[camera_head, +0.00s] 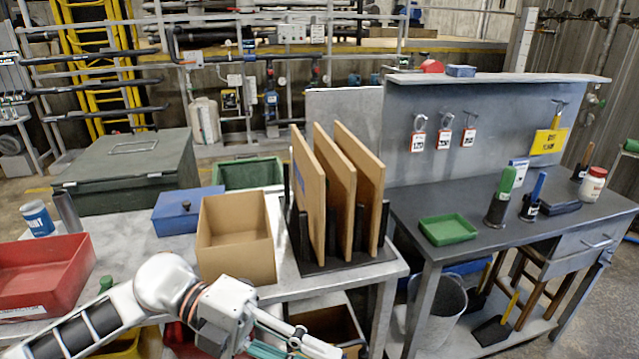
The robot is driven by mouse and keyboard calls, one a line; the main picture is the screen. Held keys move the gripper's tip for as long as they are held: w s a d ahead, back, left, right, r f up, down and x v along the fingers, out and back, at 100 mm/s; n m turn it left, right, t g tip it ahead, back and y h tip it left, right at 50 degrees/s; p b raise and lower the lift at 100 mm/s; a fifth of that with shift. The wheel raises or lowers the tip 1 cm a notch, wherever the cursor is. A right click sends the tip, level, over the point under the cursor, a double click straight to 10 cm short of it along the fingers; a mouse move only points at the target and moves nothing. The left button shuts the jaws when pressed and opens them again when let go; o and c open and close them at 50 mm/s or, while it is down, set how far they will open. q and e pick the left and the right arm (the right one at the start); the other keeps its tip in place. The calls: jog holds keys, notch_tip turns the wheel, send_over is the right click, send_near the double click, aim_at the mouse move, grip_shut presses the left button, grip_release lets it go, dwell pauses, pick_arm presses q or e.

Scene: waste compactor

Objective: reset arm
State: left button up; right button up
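My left arm comes in from the lower left, in front of the near table (345,276). Its white and grey wrist leads to my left gripper (300,345) at the bottom edge, below and right of the open cardboard box (238,240). The gripper is partly cut off by the frame, with teal parts showing, and whether its fingers are open or shut is unclear. No held thing can be made out. My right arm and gripper are not in view.
The near table carries a red bin (42,278), a blue box (186,211) and a rack of upright wooden boards (338,190). A grey workbench (481,196) with a green tray (447,229) stands right. A bucket (440,305) and dustpan (494,331) are below it.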

pick_arm(q)
jog(key=w+d+r+n+t+h, duration=0.1)
jog(key=w+r+n+t+h, duration=0.2)
jog(key=w+n+t+h, duration=0.55)
jog(key=w+a+f+n+t+y, duration=0.3)
jog(key=a+f+n+t+y, duration=0.3)
jog(key=n, duration=0.3)
jog(key=w+a+f+n+t+y, duration=0.3)
jog(key=a+f+n+t+y, duration=0.1)
jog(key=f+n+t+y, duration=0.3)
jog(key=s+a+f+n+g+y, duration=0.1)
jog(key=s+a+f+n+y, duration=0.1)
jog(key=f, duration=0.6)
jog(key=s+a+f+n+g+y, duration=0.2)
jog(key=s+a+f+n+y, duration=0.1)
jog(key=s+f, duration=0.4)
jog(key=s+a+f+n+g+y, duration=0.2)
jog(key=s+a+f+n, duration=0.2)
jog(key=f, duration=0.7)
jog(key=shift+s+a+f+y, duration=0.25)
jog(key=shift+s+a+y, duration=0.1)
jog(key=shift+s+a, duration=0.45)
